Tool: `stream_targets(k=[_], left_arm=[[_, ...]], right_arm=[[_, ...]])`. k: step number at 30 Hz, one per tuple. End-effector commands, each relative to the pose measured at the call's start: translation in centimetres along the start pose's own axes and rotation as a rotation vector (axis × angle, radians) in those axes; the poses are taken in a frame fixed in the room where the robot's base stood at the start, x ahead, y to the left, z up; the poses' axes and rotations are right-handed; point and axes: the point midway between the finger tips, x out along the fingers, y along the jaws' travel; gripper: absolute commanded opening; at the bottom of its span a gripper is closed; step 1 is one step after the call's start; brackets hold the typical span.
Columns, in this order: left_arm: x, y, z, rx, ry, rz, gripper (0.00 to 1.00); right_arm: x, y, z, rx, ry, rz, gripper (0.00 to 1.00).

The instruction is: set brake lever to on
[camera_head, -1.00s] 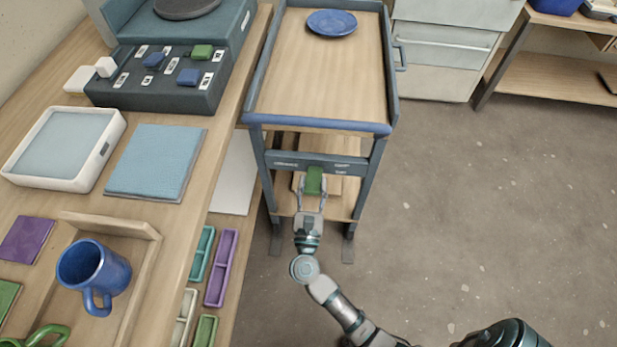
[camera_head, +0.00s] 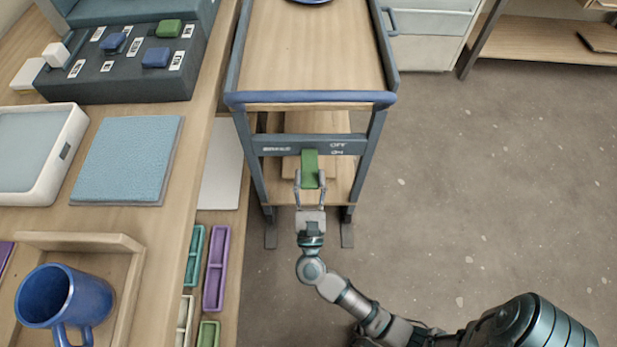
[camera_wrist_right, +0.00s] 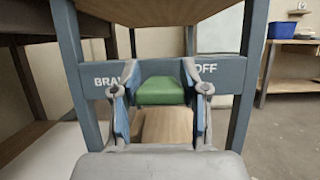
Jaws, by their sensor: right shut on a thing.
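The green brake lever (camera_head: 309,167) is on the dark crossbar at the near end of the trolley (camera_head: 310,101). The crossbar carries a BRAKE label on the left, with OFF above ON on the right. My right gripper (camera_head: 310,183) is shut on the lever, one finger on each side. In the right wrist view the green lever (camera_wrist_right: 161,91) lies between the two blue-padded fingers (camera_wrist_right: 160,115), and the ON label is hidden. In the head view the lever slopes out and down from the crossbar, its near end lower than the ON label. My left gripper is not in view.
A workbench with a blue mug (camera_head: 65,298), a light-blue mat (camera_head: 128,160) and a dark switch box (camera_head: 120,75) runs along the left. Small coloured trays (camera_head: 216,268) lie below its edge. Open floor (camera_head: 480,200) is to the right of the trolley.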

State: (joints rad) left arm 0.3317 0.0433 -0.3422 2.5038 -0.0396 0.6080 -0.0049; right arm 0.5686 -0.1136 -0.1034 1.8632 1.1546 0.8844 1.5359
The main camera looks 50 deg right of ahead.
Motion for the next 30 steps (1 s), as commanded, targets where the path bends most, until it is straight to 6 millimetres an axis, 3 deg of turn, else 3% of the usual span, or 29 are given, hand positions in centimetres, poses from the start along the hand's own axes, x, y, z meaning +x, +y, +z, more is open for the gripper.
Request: stream_targets(k=[2, 3, 6, 17, 20, 30], left_arm=[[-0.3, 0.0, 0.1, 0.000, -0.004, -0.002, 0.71], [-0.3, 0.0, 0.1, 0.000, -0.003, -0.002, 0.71], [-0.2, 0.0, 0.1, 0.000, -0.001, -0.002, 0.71], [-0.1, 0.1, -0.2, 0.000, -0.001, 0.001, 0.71], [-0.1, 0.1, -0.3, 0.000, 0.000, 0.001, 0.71], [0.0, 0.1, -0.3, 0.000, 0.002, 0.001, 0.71]], right_arm=[[-0.6, 0.1, -1.2, -0.009, 0.022, 0.008, 0.00], [-0.7, 0.1, -1.2, -0.009, 0.022, 0.008, 0.51], [-0.6, 0.0, -1.0, -0.009, 0.019, 0.007, 0.71], [-0.8, -0.1, -0.5, -0.004, 0.010, 0.004, 0.71], [-2.1, 0.0, -0.5, -0.005, 0.010, 0.005, 0.71], [-9.5, 0.0, -0.6, -0.008, 0.013, 0.006, 0.71]])
